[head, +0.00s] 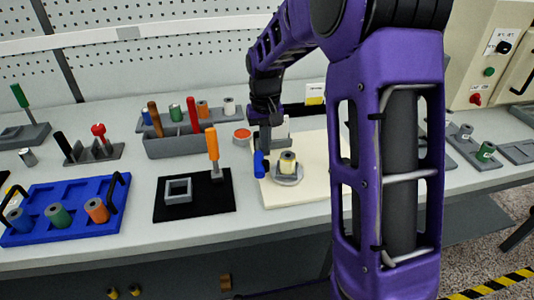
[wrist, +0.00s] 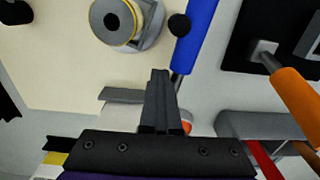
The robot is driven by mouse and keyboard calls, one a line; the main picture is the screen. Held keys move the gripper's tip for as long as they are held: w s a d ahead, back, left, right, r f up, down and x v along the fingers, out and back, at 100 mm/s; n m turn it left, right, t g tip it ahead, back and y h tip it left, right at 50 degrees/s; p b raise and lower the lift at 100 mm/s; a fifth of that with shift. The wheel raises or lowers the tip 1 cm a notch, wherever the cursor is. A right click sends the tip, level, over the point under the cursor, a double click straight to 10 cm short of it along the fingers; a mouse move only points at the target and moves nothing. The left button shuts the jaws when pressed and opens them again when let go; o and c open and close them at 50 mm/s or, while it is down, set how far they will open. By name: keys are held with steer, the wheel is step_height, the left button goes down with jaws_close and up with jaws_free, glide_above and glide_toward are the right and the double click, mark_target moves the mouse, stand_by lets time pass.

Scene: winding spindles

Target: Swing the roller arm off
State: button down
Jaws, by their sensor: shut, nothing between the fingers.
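A winding spindle on the cream board (head: 310,195) holds a spool with a yellow band (head: 287,161) on a round grey base. The spool also shows at the top of the wrist view (wrist: 118,22). The roller arm's blue handle (head: 259,165) stands just left of the spool, and it is at the top right of centre in the wrist view (wrist: 197,30). A small black roller (wrist: 179,25) sits between handle and spool; I cannot tell if it touches the spool. My gripper (wrist: 160,75) is shut and empty, apart from the handle, behind it in the head view (head: 264,142).
A black mat (head: 195,205) with a grey square frame and an orange-handled tool (head: 212,143) lies left of the board. A grey rack (head: 178,145) with coloured handles stands behind. A blue tray (head: 75,190) with spools is far left. My arm covers the board's right side.

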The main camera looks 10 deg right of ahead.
mark_target(257, 148)
steer(key=shift+a, duration=0.9)
steer(key=shift+a, duration=0.9)
steer(key=shift+r, duration=0.15)
steer(key=shift+d+r+p, duration=0.25)
steer(key=shift+r+p, duration=0.85)
steer(key=shift+r, duration=0.2)
steer(key=shift+d+r+p, duration=0.2)
steer(key=shift+r+p, duration=0.85)
steer(key=shift+r, duration=0.2)
steer(key=shift+d+r+p, duration=0.25)
steer(key=shift+r+p, duration=0.85)
steer(key=shift+r, duration=0.2)
